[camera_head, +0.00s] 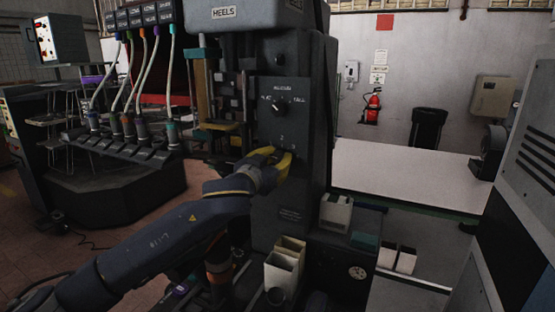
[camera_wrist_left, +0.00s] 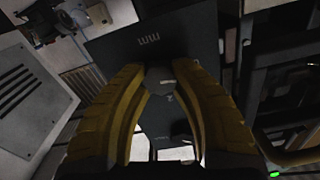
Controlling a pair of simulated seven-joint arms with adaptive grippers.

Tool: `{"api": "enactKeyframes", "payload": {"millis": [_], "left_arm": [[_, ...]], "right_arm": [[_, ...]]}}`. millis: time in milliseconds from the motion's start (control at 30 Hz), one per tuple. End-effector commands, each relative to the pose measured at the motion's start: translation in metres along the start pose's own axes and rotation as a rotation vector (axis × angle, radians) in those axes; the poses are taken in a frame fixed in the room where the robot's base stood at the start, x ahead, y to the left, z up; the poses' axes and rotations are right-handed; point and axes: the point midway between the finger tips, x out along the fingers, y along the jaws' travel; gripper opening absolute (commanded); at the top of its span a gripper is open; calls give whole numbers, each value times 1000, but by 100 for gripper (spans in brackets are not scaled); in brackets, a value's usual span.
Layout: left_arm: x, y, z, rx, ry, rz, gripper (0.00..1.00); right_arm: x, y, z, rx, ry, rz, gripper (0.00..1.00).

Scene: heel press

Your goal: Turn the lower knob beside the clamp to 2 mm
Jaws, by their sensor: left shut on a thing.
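The dark heel press (camera_head: 265,215) stands in the middle of the head view. Its upper knob (camera_head: 279,106) sits on the front panel with lettering around it. Below it are the small marks 2 and 3 of the lower dial. My left gripper (camera_head: 282,158) covers the lower knob there, its yellow fingers against the panel. In the left wrist view, the left gripper (camera_wrist_left: 161,76) has its fingers on both sides of the grey lower knob (camera_wrist_left: 160,80) and is shut on it. The knob's pointer direction cannot be read. My right gripper is not in view.
The clamp and its rods (camera_head: 215,105) stand left of the panel. A pale table (camera_head: 400,172) is at the right, and a grey cabinet (camera_head: 520,190) stands at the right edge.

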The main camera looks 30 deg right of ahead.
Motion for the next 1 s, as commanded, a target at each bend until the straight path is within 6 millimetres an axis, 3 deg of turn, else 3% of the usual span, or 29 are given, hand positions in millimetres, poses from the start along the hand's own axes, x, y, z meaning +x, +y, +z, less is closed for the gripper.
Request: {"api": "enactKeyframes", "payload": {"millis": [267,1000], "left_arm": [[0,0,-1,162,2,-1,0],[0,1,-2,863,4,-1,0]], "right_arm": [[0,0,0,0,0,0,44],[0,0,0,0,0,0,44]]}}
